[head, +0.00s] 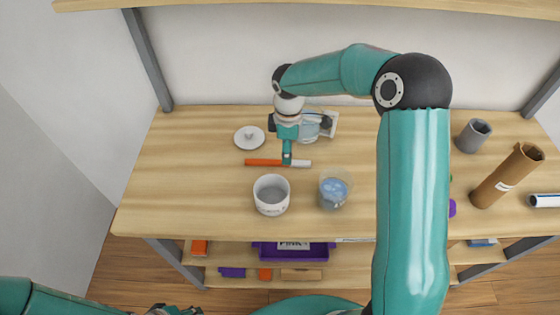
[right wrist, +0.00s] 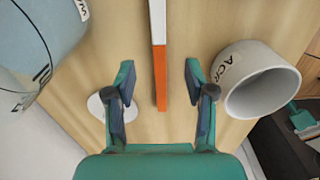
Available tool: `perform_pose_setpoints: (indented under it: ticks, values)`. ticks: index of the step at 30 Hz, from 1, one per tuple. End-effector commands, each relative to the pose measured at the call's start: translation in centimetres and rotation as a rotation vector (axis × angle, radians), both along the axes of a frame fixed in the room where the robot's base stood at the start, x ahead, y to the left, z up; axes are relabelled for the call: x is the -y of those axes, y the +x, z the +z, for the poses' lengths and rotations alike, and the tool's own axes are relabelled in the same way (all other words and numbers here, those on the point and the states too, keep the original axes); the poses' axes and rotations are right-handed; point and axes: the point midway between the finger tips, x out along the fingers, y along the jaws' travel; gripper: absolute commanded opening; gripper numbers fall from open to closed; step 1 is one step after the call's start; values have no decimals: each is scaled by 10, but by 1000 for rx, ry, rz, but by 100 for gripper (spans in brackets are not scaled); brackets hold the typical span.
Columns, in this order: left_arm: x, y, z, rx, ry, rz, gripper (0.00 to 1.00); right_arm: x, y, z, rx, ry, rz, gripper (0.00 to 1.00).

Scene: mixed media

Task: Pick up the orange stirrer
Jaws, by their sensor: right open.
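The orange stirrer (head: 263,162) is a thin stick, orange at its left part and white at its right part, lying on the wooden table. It also shows in the right wrist view (right wrist: 160,78), running lengthwise between the two fingers. My right gripper (head: 287,162) is over the middle of the stick, pointing down and hiding a bit of it. In the right wrist view the right gripper (right wrist: 159,85) is open, with a finger apart on each side of the stick. My left gripper (head: 170,310) barely shows at the bottom edge; its jaws are unclear.
A white cup (head: 271,208) stands in front of the stirrer, and a cup with blue contents (head: 334,192) to its right. A white lid (head: 249,138) lies behind left; a clear jar (head: 309,130) stands behind. A cardboard tube (head: 500,182) is far right. The table's left is clear.

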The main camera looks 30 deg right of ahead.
Motion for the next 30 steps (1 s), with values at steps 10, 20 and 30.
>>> perform_pose_setpoints:
  ticks: [10, 20, 30]
  values:
    - [0, 0, 15, 0, 0, 0, 40, 5, -2, -43, -3, 1, 1, 54]
    - [0, 0, 14, 0, 0, 0, 40, 5, -2, -47, -1, 1, 2, 48]
    - [0, 0, 14, 0, 0, 0, 40, 5, -2, -47, 0, 0, 2, 0]
